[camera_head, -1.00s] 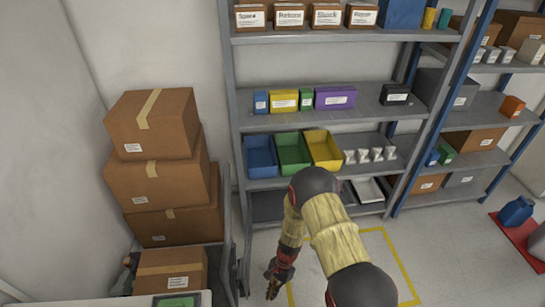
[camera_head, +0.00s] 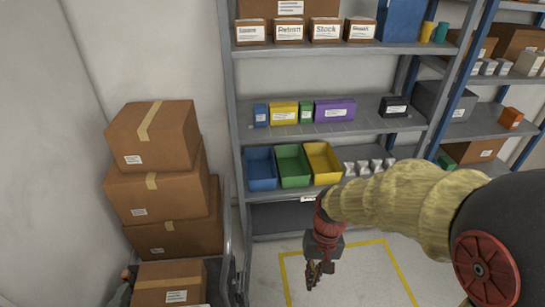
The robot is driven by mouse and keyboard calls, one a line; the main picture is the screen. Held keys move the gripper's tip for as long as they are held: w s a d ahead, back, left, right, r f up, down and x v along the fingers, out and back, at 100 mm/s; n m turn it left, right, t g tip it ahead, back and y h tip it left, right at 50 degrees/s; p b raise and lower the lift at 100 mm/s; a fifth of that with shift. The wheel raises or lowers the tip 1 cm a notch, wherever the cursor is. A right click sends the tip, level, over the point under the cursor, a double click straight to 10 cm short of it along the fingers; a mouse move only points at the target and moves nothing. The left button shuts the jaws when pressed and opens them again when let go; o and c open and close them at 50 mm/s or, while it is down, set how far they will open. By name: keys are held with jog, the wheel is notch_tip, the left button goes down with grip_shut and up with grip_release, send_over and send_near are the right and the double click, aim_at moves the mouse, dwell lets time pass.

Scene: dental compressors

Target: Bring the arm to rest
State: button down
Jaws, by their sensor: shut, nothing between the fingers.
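My arm (camera_head: 410,205) reaches in from the right edge of the head view, its middle part in a yellowish cover. The forearm bends down at a red and dark wrist. My gripper (camera_head: 314,283) hangs below it, pointing down, shut and empty. It is in front of the shelf's lower part, above the floor near the yellow floor marking (camera_head: 374,243). The arm hides part of the lower shelves and the shelf on the right.
A grey shelf (camera_head: 350,135) holds blue (camera_head: 261,170), green (camera_head: 293,167) and yellow (camera_head: 323,164) bins, small boxes and white items. Stacked cardboard boxes (camera_head: 155,190) stand at the left. A second shelf (camera_head: 475,115) stands at the right. The floor inside the yellow marking looks clear.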

jog(key=s+d+r+t, duration=0.3)
jog(key=s+d+r, duration=0.1)
jog(key=r, duration=0.6)
jog(key=s+d+r+t+h, duration=0.1)
jog(key=s+d+r+t, duration=0.3)
jog(key=r, duration=0.6)
jog(key=shift+s+r, duration=0.35)
jog(key=shift+s, duration=0.25)
